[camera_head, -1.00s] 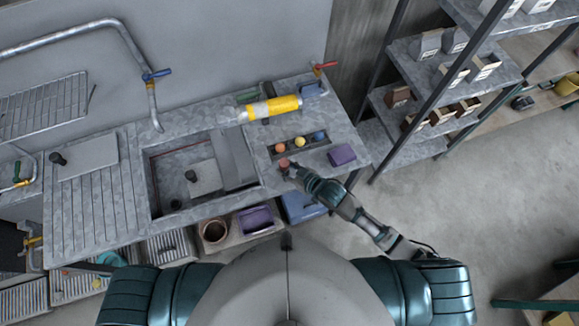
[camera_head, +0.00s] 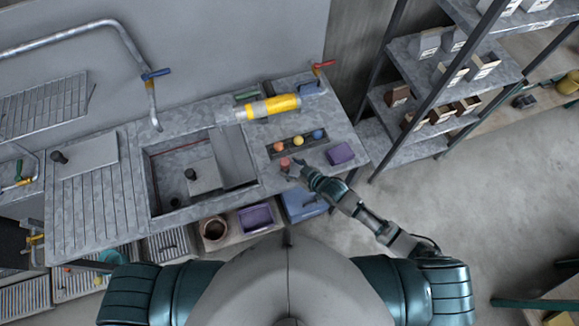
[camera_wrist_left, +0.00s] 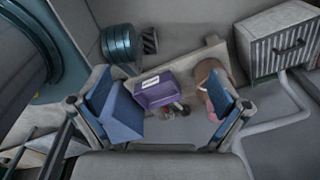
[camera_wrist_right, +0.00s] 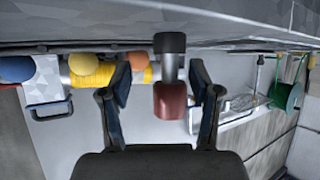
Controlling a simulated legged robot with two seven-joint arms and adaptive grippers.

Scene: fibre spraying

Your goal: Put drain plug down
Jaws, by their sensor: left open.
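The drain plug (camera_head: 285,162) stands upright on the grey counter (camera_head: 262,167), left of my right gripper (camera_head: 298,169). In the right wrist view, which is upside down, the plug (camera_wrist_right: 171,98) has a reddish end, a grey stem and a black end against the counter. The right gripper's fingers (camera_wrist_right: 161,80) are spread around the plug, with gaps on both sides. My left gripper (camera_wrist_left: 165,100) shows only in its wrist view, open and empty above a purple box.
A slot with an orange, a yellow and a blue ball (camera_head: 318,134) and a purple block (camera_head: 341,154) are near the plug. A yellow cylinder (camera_head: 271,108) lies behind. The sink (camera_head: 159,181) is to the left. Shelves stand on the right.

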